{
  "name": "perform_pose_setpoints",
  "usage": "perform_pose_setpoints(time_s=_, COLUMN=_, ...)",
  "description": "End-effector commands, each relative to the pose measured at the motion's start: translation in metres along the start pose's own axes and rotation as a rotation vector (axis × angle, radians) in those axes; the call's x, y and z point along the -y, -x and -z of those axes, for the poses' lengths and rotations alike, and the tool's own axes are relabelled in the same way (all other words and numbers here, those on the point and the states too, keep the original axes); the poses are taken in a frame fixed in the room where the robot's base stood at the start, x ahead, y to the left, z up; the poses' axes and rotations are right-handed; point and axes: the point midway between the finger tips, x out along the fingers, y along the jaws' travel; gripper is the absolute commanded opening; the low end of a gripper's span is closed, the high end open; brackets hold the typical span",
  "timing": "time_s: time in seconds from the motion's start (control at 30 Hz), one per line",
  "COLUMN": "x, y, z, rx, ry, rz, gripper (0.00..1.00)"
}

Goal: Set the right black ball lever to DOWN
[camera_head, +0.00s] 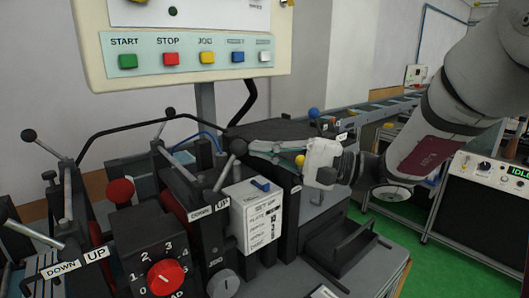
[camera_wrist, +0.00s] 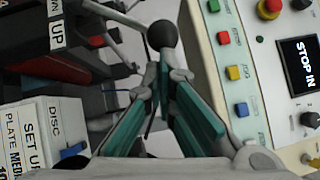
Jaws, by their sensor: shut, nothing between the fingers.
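The right black ball lever (camera_head: 238,147) stands on the dark console and leans to the right, over the UP side of its DOWN/UP label (camera_head: 208,208). In the wrist view its black ball (camera_wrist: 162,35) is just beyond my fingertips, with the rod running off to the upper left. My gripper (camera_head: 252,147) reaches in from the right with teal fingers close to the ball. In the wrist view my gripper (camera_wrist: 164,68) is shut and empty. I cannot tell whether the tips touch the ball.
Other black ball levers (camera_head: 28,135) stand to the left. A white SET UP box (camera_head: 258,215) with a blue switch is below my fingers. A button panel (camera_head: 190,55) hangs above and behind. A yellow ball (camera_head: 300,160) and a blue ball (camera_head: 314,113) are near my gripper.

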Motion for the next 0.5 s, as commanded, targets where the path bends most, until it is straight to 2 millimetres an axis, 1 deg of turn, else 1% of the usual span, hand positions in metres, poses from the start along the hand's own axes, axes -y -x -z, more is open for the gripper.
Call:
perform_pose_setpoints(time_s=0.27, x=0.012, y=-0.007, z=-0.010, rx=0.005, ry=0.100, rz=-0.077, gripper=0.00)
perform_pose_setpoints(time_s=0.5, x=0.027, y=-0.021, z=-0.027, rx=0.006, ry=0.268, rz=-0.208, gripper=0.00)
